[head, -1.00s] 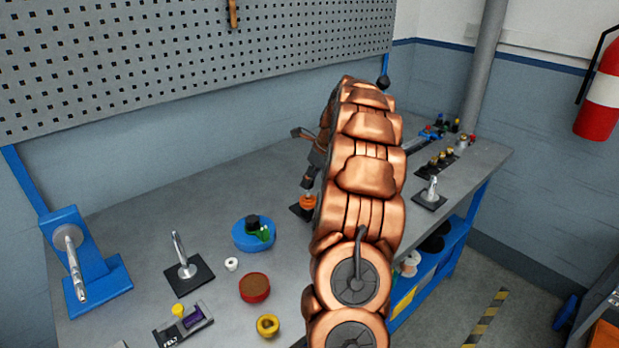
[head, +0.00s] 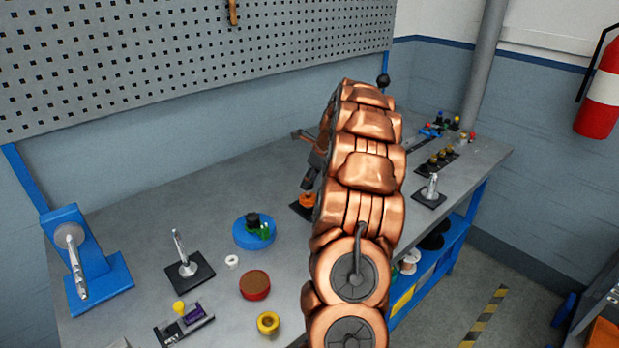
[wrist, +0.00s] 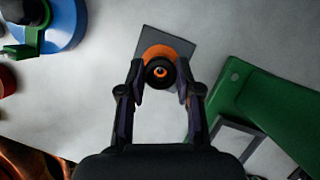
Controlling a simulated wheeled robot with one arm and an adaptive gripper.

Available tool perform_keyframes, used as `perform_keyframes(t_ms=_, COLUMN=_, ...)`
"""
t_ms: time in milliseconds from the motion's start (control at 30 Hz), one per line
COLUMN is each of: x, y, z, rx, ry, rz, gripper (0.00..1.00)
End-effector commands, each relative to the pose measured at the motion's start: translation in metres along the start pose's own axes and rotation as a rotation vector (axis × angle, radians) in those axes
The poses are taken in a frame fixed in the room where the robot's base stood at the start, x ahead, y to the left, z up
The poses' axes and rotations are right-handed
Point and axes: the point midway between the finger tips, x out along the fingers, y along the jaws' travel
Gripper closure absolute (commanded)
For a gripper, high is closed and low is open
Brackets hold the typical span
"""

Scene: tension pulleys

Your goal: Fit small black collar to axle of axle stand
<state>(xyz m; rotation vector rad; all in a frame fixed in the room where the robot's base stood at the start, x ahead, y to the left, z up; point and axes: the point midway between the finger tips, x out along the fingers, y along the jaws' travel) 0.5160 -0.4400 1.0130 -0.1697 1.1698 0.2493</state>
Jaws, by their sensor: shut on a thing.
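In the head view my gripper (head: 309,182) points down over this orange disc (head: 306,200), partly hidden by my copper-coloured arm. The collar lines up closely with the disc, but I cannot tell whether it is around an axle or above it. The axle itself is hidden.
A stand with a silver upright post (head: 181,248) and a blue stand (head: 104,275) are at the left. A blue round holder (head: 243,238), a white ring (head: 232,261) and a red pot (head: 254,291) lie nearby. A green object (wrist: 235,82) is right of my gripper.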

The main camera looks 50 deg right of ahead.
Motion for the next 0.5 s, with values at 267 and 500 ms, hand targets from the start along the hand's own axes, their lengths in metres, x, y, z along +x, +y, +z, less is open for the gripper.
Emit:
perform_keyframes(t_ms=267, x=0.008, y=0.000, z=-0.003, rx=0.001, ry=0.000, rz=0.001, gripper=0.85)
perform_keyframes(t_ms=500, x=0.014, y=0.001, z=-0.006, rx=0.001, ry=0.001, rz=0.003, gripper=0.85)
